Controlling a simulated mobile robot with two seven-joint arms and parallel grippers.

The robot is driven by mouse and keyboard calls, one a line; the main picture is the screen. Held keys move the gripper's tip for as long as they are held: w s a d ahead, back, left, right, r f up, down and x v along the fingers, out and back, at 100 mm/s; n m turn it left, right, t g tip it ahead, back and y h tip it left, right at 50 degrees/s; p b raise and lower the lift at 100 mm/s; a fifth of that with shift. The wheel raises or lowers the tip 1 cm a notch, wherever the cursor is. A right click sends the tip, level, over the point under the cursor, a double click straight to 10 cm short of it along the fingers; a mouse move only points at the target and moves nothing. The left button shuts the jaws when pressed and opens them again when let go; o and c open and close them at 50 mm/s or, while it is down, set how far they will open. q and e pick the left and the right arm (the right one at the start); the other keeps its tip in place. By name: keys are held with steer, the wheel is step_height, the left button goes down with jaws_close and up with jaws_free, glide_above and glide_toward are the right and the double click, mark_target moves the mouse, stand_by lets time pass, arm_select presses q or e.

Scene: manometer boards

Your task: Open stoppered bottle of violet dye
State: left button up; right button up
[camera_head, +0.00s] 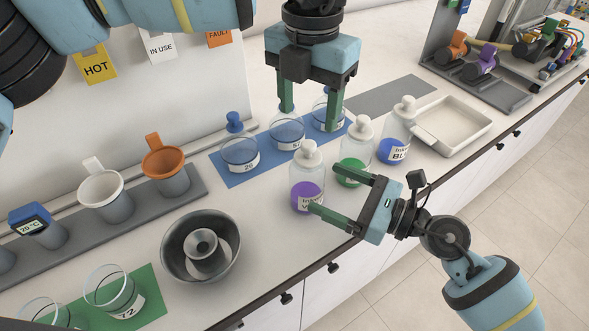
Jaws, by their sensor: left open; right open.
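The violet dye bottle (306,194) stands upright on the bench, clear glass with violet liquid low inside and a partly covered label. Its white stopper (309,153) sits in the neck. My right gripper (323,189) is open, coming from the right, with its fingertips at the bottle's right side; the lower fingertip overlaps the label in the picture. Whether it touches the glass I cannot tell. My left gripper (309,116) is open and points down, behind and above the bottle in the picture, in front of glass vessels on a blue mat; nothing shows between its fingers.
Stoppered green (350,173) and blue (390,151) dye bottles stand to the right, the green one close to my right gripper. Glass vessels stand on the blue mat (232,177) behind. A grey bowl (172,250) is at left, a white tray (465,128) at right.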

mark_target(309, 144)
arm_select(q)
steer(key=shift+s+d+r, duration=0.15)
steer(key=shift+s+d, duration=0.05)
steer(key=shift+s, duration=0.1)
arm_select(e)
steer(key=shift+s+r, duration=0.1)
steer(key=shift+s, duration=0.05)
steer(key=shift+a, duration=0.25)
arm_select(q)
steer(key=shift+w, duration=0.1)
arm_select(e)
steer(key=shift+x, duration=3.6)
steer(key=shift+d, duration=0.1)
steer(key=c, duration=1.5)
arm_select(q)
steer(key=shift+o, duration=0.9)
arm_select(e)
steer(key=shift+o, duration=0.2)
arm_select(q)
step_height(309, 144, up, 2)
steer(key=n, duration=0.5)
step_height(309, 144, up, 2)
steer(key=n, duration=0.5)
steer(key=shift+r+n, duration=0.1)
steer(key=shift+n, duration=0.3)
